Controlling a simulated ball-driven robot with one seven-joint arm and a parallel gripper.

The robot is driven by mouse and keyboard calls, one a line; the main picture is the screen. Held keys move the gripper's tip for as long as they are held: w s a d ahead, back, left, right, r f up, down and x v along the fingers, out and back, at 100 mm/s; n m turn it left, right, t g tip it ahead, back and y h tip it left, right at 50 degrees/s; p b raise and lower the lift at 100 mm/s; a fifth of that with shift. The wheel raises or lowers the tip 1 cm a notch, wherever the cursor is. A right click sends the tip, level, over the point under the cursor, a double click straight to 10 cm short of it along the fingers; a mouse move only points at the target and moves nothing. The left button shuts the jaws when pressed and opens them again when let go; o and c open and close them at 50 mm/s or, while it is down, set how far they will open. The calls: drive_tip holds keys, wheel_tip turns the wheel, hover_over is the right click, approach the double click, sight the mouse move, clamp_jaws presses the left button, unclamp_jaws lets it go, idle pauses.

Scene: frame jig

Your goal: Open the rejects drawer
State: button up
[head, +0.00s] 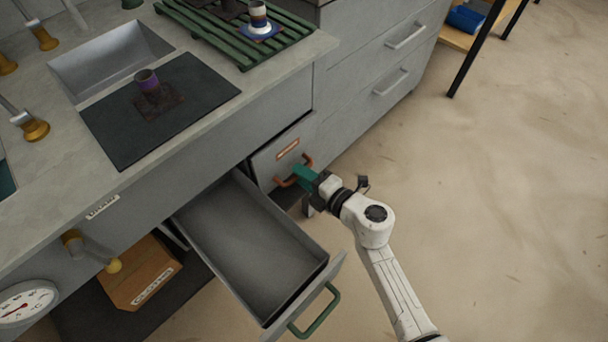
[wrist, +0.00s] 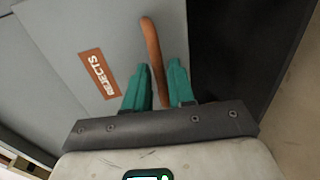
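The rejects drawer is a grey front with an orange label (head: 288,148) under the counter in the head view. The label reads REJECTS in the wrist view (wrist: 99,74). Its copper-orange bar handle (wrist: 152,50) stands out from the front. My gripper (head: 302,174) is at this handle, with its green fingers (wrist: 158,82) on either side of the bar and close against it; it looks shut on the handle. The drawer front sits about in line with the cabinet. Part of the handle is hidden behind the fingers in the head view.
A neighbouring drawer (head: 318,268) with a green handle (head: 316,312) stands pulled out, empty, left of my arm. An orange box (head: 140,272) lies below the counter. Grey cabinet drawers (head: 385,60) stand to the right. The floor (head: 490,200) right of my arm is clear.

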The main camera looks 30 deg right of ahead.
clamp_jaws()
idle(0.3)
drive_tip(key=f+p+v, duration=0.2)
drive_tip(key=v, duration=1)
drive_tip(key=s+f+p+v, duration=0.1)
drive_tip(key=f+p+v, duration=0.1)
drive_tip(key=v, duration=1.1)
drive_tip(key=shift+s+d+f, duration=0.3)
drive_tip(key=shift+s+f, duration=0.1)
drive_tip(key=shift+f, duration=0.3)
drive_tip(key=shift+o, duration=1.4)
unclamp_jaws()
drive_tip(key=p+v, duration=0.1)
drive_tip(key=v, duration=0.9)
drive_tip(key=shift+s, duration=0.35)
